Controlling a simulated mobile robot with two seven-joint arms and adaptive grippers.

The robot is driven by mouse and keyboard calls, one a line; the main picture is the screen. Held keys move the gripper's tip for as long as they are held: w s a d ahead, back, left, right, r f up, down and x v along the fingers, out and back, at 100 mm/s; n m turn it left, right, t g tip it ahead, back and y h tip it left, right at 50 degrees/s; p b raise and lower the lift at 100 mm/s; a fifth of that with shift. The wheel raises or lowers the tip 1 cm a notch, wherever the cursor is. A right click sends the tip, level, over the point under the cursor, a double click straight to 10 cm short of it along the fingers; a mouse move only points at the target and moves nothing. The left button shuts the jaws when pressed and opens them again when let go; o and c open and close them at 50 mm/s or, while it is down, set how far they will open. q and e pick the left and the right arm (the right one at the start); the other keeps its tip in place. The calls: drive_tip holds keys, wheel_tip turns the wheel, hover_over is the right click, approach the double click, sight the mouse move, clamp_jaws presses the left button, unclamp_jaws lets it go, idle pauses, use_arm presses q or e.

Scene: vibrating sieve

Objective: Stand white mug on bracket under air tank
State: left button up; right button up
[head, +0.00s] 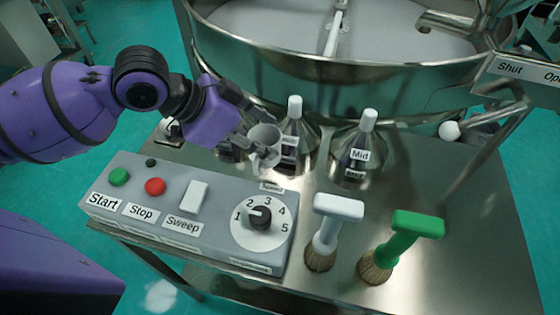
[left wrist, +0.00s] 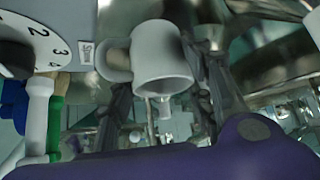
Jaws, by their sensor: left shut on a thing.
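The white mug (head: 264,137) is held above the steel table, behind the control box and in front of the bottles. My left gripper (head: 252,146) is shut on it. In the left wrist view the mug (left wrist: 162,58) sits between the two dark fingers (left wrist: 162,98), with its handle to the left. In the head view the fingers partly hide the mug. I cannot make out the air tank or its bracket for certain in either view. My right gripper is not in view.
A control box (head: 185,215) with buttons and a dial stands at the front left. Bottles, one labelled Mid (head: 360,148), stand behind. A white brush (head: 330,232) and a green brush (head: 400,245) stand upright. The large round sieve (head: 330,85) fills the back. The table's right side (head: 480,230) is clear.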

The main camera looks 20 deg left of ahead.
use_arm(q)
drive_tip(key=shift+w+d+f, duration=0.15)
drive_tip(key=shift+w+f, duration=0.05)
drive_tip(key=shift+f, duration=2.9)
drive_tip(key=shift+f, duration=0.1)
drive_tip(key=o, duration=1.3)
